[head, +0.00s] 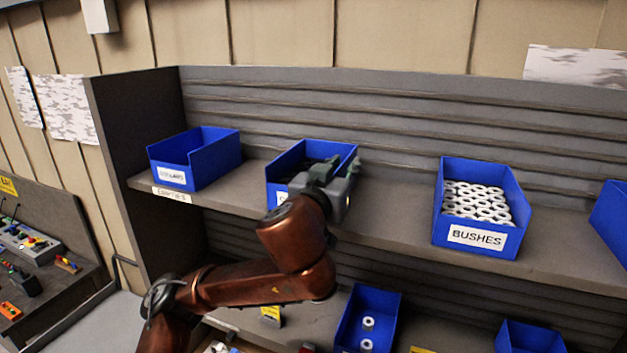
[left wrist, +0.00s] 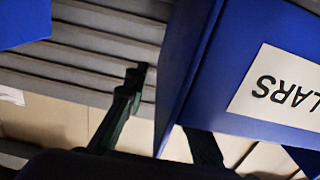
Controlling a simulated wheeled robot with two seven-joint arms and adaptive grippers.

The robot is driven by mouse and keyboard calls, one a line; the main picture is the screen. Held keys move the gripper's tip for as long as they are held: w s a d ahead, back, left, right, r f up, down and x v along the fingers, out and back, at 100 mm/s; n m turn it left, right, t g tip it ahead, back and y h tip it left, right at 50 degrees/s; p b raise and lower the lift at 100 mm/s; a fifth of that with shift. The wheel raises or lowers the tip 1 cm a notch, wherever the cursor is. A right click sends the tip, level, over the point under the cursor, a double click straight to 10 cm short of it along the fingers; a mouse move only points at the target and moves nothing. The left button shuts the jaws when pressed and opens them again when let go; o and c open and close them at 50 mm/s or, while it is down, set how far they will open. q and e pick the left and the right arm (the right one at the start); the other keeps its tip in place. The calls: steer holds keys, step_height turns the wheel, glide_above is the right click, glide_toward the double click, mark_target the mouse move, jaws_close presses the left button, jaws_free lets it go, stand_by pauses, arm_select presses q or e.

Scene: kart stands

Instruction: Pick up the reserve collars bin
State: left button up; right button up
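A blue bin (head: 343,152) with dark contents stands on the upper shelf, its front label mostly covered by my left arm. In the left wrist view the blue bin (left wrist: 174,75) fills the right side, its upside-down label ending in "LARS". My left gripper (head: 336,172) is at the bin's right side wall in the head view. In the left wrist view its fingers (left wrist: 165,125) are apart, with the bin wall between them and a visible gap on the left finger's side. I cannot tell whether the other finger touches. My right gripper is not in view.
On the upper shelf (head: 390,215) stand an empty-looking blue bin (head: 217,165) at left, a BUSHES bin (head: 478,237) full of white rings, and another blue bin (head: 612,215) at the right edge. A lower bin (head: 385,305) holds a few rings. A grey side panel (head: 130,160) closes the left.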

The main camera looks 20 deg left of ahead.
arm_select(q)
steer(key=shift+c, duration=0.2)
jaws_close()
steer(key=shift+r, duration=0.1)
stand_by(0.5)
